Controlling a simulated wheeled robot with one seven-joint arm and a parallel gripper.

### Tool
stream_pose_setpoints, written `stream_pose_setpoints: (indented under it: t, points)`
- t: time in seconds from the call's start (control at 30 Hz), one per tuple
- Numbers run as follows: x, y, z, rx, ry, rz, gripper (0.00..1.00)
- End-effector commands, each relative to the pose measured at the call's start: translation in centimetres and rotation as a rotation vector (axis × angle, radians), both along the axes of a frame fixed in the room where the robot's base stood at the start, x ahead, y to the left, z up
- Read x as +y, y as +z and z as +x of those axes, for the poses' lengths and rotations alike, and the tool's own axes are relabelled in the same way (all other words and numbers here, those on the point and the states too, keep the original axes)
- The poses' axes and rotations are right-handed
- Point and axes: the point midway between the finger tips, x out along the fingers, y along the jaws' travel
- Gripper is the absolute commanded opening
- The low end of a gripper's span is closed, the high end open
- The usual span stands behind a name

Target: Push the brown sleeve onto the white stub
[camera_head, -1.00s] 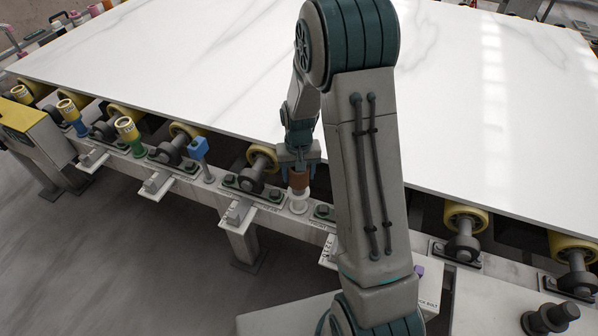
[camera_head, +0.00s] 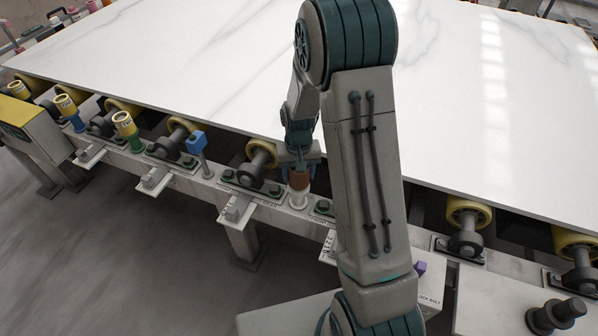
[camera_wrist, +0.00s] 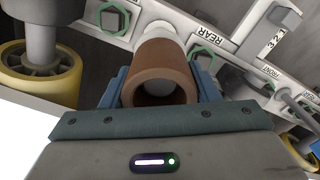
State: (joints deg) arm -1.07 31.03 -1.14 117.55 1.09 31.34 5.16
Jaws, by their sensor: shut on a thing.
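The brown sleeve (camera_head: 299,180) is upright between the fingers of my gripper (camera_head: 299,172), beside the slab's front edge. In the wrist view my blue fingers (camera_wrist: 160,82) are shut on the brown sleeve (camera_wrist: 160,58), one on each side. The white stub (camera_head: 299,197) stands on the frame rail directly below the sleeve. In the wrist view the white stub (camera_wrist: 158,30) shows beyond the sleeve's far end, and a pale rounded end shows inside the bore. The sleeve appears to be around the stub's upper part, with the lower part bare.
The white marble slab (camera_head: 200,75) lies close behind my gripper. A roller bracket (camera_head: 255,172) stands just left of the stub. Further left along the rail are a blue-capped post (camera_head: 196,143) and a yellow-and-green piece (camera_head: 127,128). Labels and green nuts surround the stub.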

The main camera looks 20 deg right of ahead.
Motion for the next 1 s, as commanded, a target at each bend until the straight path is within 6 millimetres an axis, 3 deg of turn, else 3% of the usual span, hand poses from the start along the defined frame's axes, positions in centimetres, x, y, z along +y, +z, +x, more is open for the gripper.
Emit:
stream_pose_setpoints:
  t: [0.67,0.7,0.77,1.0]
  points:
    - [0.0,-1.8,0.0,0.000,0.000,0.000,0.30]
    - [0.0,-1.7,0.0,-0.001,0.000,0.000,0.61]
    - [0.0,-1.7,0.0,-0.001,0.000,0.000,0.77]
    - [0.0,-1.7,0.0,0.000,0.000,0.000,0.81]
